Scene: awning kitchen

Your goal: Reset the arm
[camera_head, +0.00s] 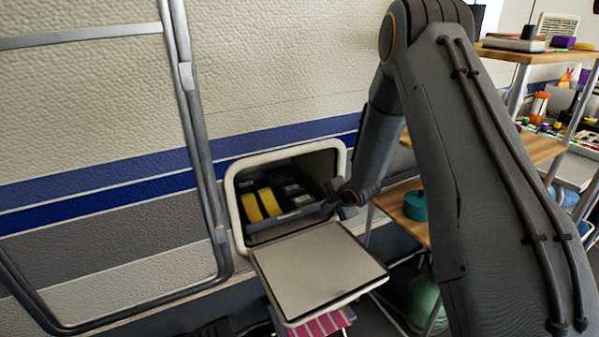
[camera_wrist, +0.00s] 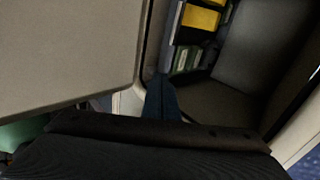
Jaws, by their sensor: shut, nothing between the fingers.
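My arm reaches down from the upper right in the head view. My gripper (camera_head: 346,203) is at the right edge of an open wall compartment (camera_head: 237,212), in front of its opening. In the wrist view my gripper's fingers (camera_wrist: 161,98) are together with nothing between them, beside the compartment's rim. The compartment's hatch door (camera_head: 318,268) hangs open, folded outward below the opening; it fills the left of the wrist view (camera_wrist: 65,50). Inside sits a dark tray (camera_head: 290,227) with yellow items (camera_head: 262,204) and dark boxes, also partly visible in the wrist view.
A wooden shelf rack (camera_head: 540,148) stands at the right, partly hidden by my arm, with a teal pot (camera_head: 415,205) on a lower shelf. A green round object (camera_head: 424,298) and a pink striped item (camera_head: 322,324) are low down. A metal rail (camera_head: 196,125) runs along the wall.

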